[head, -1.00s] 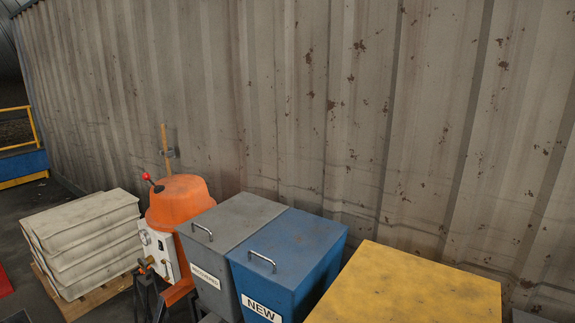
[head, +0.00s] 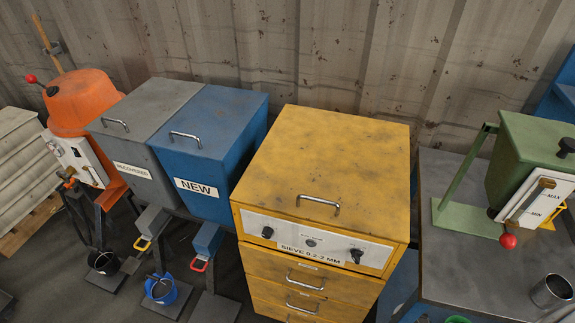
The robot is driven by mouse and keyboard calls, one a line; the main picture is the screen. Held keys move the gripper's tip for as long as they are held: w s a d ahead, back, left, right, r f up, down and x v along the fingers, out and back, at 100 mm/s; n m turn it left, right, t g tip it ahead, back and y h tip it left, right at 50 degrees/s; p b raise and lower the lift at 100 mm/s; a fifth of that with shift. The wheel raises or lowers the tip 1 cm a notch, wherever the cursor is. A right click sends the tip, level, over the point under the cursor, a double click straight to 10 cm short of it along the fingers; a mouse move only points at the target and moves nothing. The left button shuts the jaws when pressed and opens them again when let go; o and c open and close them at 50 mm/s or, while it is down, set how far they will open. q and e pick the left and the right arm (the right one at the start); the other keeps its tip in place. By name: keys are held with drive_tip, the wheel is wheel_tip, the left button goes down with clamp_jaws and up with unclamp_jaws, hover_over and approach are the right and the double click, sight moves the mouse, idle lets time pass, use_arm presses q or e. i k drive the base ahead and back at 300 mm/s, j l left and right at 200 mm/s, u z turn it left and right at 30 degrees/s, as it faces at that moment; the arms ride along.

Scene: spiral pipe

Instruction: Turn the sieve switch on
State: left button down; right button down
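The sieve (head: 327,160) is a yellow cabinet in the middle right of the head view, with a metal handle on its lid and drawers below. Its white front panel (head: 312,243) carries the label "SIEVE 0.2-2 MM". A black knob (head: 267,232) sits at the panel's left and another black knob (head: 356,255) at its right. A small round button or light (head: 311,242) lies between them. The panel's small lettering is too fine to read, so I cannot tell the switch's setting. Neither of my grippers is in view.
A blue bin marked "NEW" (head: 222,150) and a grey bin (head: 150,135) stand left of the sieve, with an orange machine (head: 83,100) beyond. A grey table (head: 455,265) at right holds a green device (head: 525,150) and a metal cup (head: 552,291). A corrugated wall closes the back.

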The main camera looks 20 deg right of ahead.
sight(356, 254)
drive_tip(key=z, duration=1.15)
